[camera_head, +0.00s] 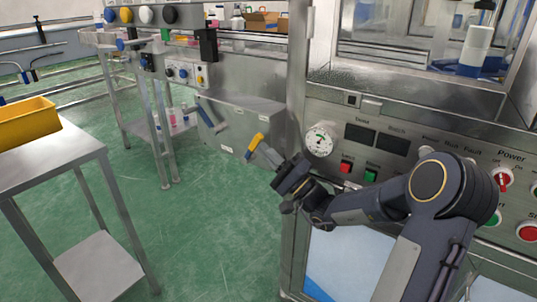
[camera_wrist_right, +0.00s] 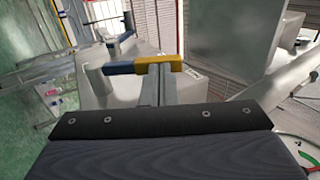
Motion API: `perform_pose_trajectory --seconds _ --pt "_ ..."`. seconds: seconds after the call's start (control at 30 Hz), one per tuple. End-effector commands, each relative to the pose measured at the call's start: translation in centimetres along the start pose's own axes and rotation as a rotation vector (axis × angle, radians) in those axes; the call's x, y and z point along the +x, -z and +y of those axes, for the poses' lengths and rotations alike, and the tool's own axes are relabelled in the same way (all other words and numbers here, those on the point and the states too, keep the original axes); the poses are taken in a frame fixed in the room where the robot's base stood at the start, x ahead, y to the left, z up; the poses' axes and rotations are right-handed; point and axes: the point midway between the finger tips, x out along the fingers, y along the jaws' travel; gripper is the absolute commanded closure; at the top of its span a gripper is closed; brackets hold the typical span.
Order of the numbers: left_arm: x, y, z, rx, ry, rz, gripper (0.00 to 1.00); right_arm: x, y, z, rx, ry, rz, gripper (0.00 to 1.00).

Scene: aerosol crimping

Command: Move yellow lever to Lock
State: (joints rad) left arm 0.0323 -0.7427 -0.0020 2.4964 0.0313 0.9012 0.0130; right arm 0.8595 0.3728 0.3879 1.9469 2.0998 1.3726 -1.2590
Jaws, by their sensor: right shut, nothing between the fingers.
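The yellow lever (camera_head: 256,141) sticks out from the side of the steel machine, left of its front corner, and is tilted, with a short blue part at its lower end. It also shows in the right wrist view (camera_wrist_right: 160,62), lying roughly level with a blue section on its left. My right gripper (camera_head: 268,153) is shut and empty, its fingertips right beside the lever. In the right wrist view the fingers (camera_wrist_right: 158,72) reach up to the yellow part; I cannot tell whether they touch it. No Lock marking is readable. My left gripper is not in view.
A blue lever (camera_head: 211,114) is farther back on the steel side. The machine front carries a gauge (camera_head: 319,141), a red button (camera_head: 346,167), a green button (camera_head: 371,175) and a red power switch (camera_head: 503,181). A steel table with a yellow bin (camera_head: 28,122) stands left. Green floor between is clear.

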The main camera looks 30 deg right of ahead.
Motion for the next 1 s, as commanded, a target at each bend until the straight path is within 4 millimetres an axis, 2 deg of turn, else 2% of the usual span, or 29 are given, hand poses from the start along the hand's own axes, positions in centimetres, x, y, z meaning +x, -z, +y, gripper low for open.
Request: perform_pose_trajectory --seconds 0.27,0.53,1.0 --pt "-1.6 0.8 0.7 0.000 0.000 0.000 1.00 0.9 -0.1 -0.8 -0.002 -0.070 -0.002 1.00" --pt "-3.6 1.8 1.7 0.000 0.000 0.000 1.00 2.6 -0.1 -1.4 -0.006 -0.262 -0.004 1.00" --pt "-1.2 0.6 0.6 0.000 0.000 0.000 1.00 5.5 -0.1 -0.6 -0.002 -0.265 -0.003 1.00"
